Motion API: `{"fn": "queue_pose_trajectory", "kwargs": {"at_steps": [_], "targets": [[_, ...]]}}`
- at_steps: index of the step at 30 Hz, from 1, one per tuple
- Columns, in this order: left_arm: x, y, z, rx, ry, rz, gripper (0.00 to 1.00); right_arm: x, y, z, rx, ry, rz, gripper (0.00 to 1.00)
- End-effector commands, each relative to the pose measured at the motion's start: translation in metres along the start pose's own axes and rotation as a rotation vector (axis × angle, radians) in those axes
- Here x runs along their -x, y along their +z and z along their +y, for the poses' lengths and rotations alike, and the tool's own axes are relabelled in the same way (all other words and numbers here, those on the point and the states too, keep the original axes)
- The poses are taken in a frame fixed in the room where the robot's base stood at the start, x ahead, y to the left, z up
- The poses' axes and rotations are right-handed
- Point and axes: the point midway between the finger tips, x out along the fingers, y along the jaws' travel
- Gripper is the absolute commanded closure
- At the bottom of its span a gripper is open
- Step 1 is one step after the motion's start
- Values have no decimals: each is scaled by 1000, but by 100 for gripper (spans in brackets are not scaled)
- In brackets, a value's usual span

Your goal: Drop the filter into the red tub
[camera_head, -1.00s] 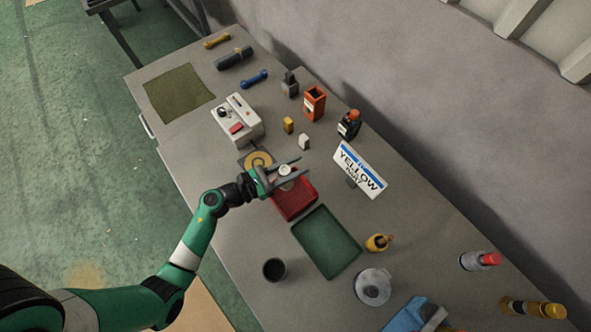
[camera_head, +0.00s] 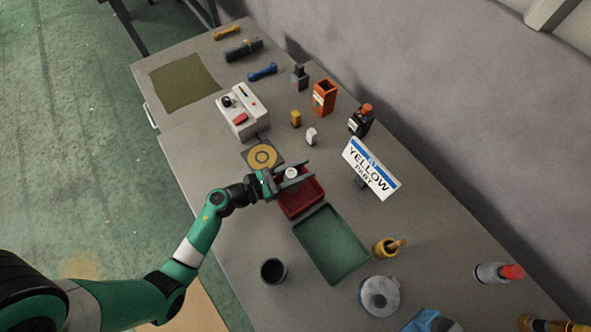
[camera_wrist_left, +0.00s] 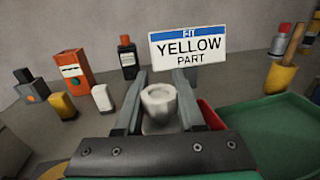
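The filter is a small white cup-like piece (camera_wrist_left: 160,100) with a hollow top. In the head view, the filter (camera_head: 291,173) sits between the fingers of my left gripper (camera_head: 300,174). In the left wrist view, the fingers of my left gripper (camera_wrist_left: 160,90) flank it closely and appear to touch its sides. The red tub (camera_head: 301,207) is an open box just below and right of the filter in the head view. Its edge also shows right of the fingers in the wrist view (camera_wrist_left: 210,115). Whether the filter's base rests on anything is hidden. My right gripper is out of view.
A green tray (camera_head: 331,243) adjoins the tub. A yellow ring pad (camera_head: 262,156) lies just behind the gripper. A "YELLOW PART" sign (camera_head: 371,169) stands beyond the tub. Small yellow (camera_head: 296,118) and white (camera_head: 311,136) blocks stand nearby. A dark cup (camera_head: 273,271) is nearer.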

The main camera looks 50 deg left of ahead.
Motion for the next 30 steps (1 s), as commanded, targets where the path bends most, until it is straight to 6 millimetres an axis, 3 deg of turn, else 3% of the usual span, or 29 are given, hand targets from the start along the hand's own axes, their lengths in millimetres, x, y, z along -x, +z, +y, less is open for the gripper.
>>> {"fn": "queue_pose_trajectory", "kwargs": {"at_steps": [1, 6, 17, 30], "targets": [[0, 0, 0, 0, 0, 0, 53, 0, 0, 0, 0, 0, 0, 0], [0, 0, 0, 0, 0, 0, 27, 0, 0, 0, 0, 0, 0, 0], [7, 0, 0, 0, 1, 1, 27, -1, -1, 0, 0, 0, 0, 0], [99, 0, 2, 0, 7, 1, 27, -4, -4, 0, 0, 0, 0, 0]]}}
